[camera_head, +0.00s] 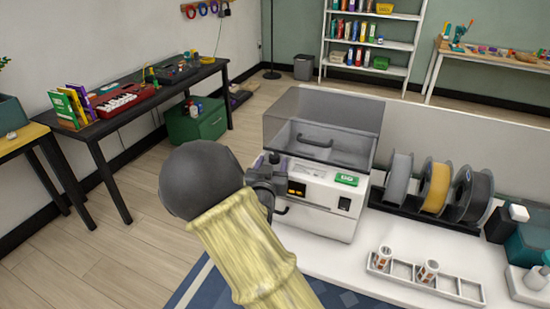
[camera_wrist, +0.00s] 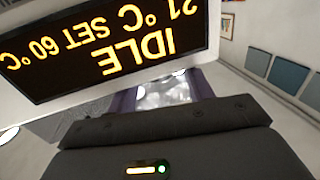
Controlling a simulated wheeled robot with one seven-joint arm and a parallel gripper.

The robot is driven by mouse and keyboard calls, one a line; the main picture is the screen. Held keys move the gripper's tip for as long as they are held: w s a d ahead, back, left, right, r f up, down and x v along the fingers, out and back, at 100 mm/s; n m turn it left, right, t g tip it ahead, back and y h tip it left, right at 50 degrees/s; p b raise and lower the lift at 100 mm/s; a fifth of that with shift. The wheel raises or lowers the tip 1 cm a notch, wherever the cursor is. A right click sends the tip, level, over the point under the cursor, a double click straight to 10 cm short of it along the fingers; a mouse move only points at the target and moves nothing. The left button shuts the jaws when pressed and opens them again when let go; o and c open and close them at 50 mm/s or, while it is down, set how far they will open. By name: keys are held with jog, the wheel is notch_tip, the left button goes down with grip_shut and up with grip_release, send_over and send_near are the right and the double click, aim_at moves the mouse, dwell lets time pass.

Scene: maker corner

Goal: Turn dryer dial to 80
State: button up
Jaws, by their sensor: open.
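The dryer (camera_head: 325,205) is a white box with a smoky see-through lid, standing on the white worktop. Its dark display (camera_head: 296,188) has orange text. In the wrist view the display (camera_wrist: 110,45) appears upside down and reads IDLE, 21 °C, SET 60 °C. My gripper (camera_head: 270,172) is at the left part of the dryer's front, beside the display. I cannot tell whether it touches the dryer. It is open, and a blurred bright patch shows between its fingers (camera_wrist: 163,92) in the wrist view. I cannot make out the dial; my gripper and arm cover that part of the front.
Right of the dryer stand several filament spools (camera_head: 435,187) in a dark rack. A white compartment tray (camera_head: 425,280) with small cylinders lies in front of them. A green-labelled item (camera_head: 346,179) is on the dryer. A black bench (camera_head: 140,97) stands left across open floor.

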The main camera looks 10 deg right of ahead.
jog(key=shift+w+d, duration=0.1)
jog(key=shift+w, duration=0.45)
jog(key=shift+s, duration=0.25)
jog(key=shift+c, duration=0.9)
jog(key=shift+d, duration=0.15)
jog(key=c, duration=0.7)
jog(key=shift+c, duration=0.4)
jog(key=shift+s, duration=0.1)
